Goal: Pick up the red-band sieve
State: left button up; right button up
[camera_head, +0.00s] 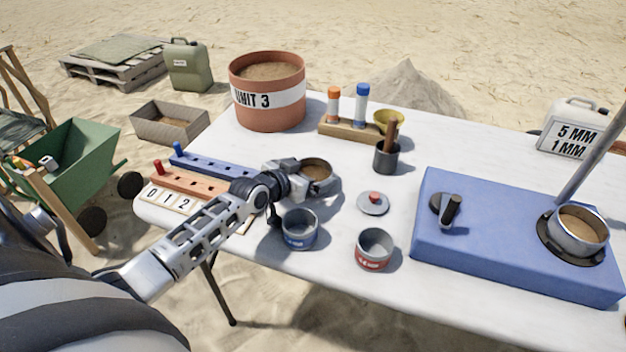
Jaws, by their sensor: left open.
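The red-band sieve (374,251) is a grey metal cup with a red label band. It stands upright near the front edge of the white table. A similar cup with a blue band (299,229) stands to its left. My left gripper (303,181) is open, behind the blue-band cup and well to the upper left of the red-band sieve. A round metal vessel with sand (317,170) is at its fingers; I cannot tell whether they touch it. My right gripper is out of view.
A lid with a red knob (373,202) lies behind the red-band sieve. A blue box (492,255) with a lever and a sand-filled sieve (581,230) stands to the right. Peg racks (190,181), a dark cup (386,160) and a terracotta bucket (268,112) stand on the table.

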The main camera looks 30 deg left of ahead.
pick_arm(q)
jog(key=c, duration=0.8)
jog(key=shift+c, duration=0.2)
jog(key=shift+r, duration=0.1)
jog(key=shift+r, duration=0.55)
notch_tip(320, 180, up, 2)
jog(key=shift+d+r+p, duration=0.1)
jog(key=shift+r+p, duration=0.1)
jog(key=shift+p, duration=0.3)
jog(key=s+d+r+p, duration=0.1)
jog(key=s+d+r, duration=0.6)
jog(key=s+r, duration=0.2)
jog(key=s, duration=0.2)
jog(key=shift+s+d+r+p, duration=0.15)
jog(key=shift+s+d+p, duration=0.1)
jog(key=shift+s+p, duration=0.1)
